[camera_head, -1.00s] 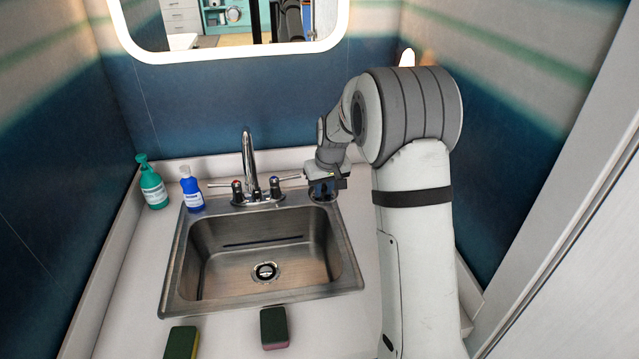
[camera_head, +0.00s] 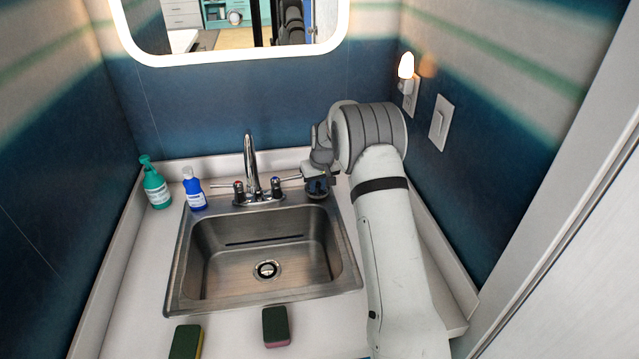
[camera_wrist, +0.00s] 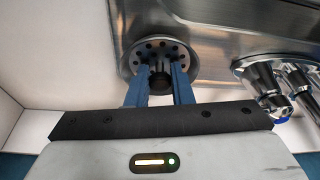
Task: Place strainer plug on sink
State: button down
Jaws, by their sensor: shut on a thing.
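The strainer plug (camera_wrist: 158,52) is a round metal disc with a ring of holes and a dark centre knob. My gripper (camera_wrist: 162,82), with blue fingers, is shut on that knob in the wrist view. The plug is over or on the rim at the sink's back right corner; I cannot tell if it touches. In the head view my gripper (camera_head: 317,188) is at that corner, right of the faucet, and the plug is mostly hidden there. The steel sink (camera_head: 345,265) has an empty basin with a drain (camera_head: 267,269) in its floor.
The faucet (camera_head: 252,165) with two handles stands at the sink's back edge, close left of my gripper. A green bottle (camera_head: 155,187) and a blue bottle (camera_head: 194,190) stand at the back left. Two sponges (camera_head: 276,326) (camera_head: 186,342) lie on the front counter.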

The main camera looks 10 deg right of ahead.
jog(key=shift+w+f, duration=0.4)
jog(key=shift+w, duration=0.1)
jog(key=shift+s+f, duration=0.1)
jog(key=c, duration=1.7)
grip_release()
jog(key=shift+f, duration=0.1)
jog(key=shift+c, duration=0.2)
jog(key=o, duration=0.5)
jog(key=shift+c, duration=0.2)
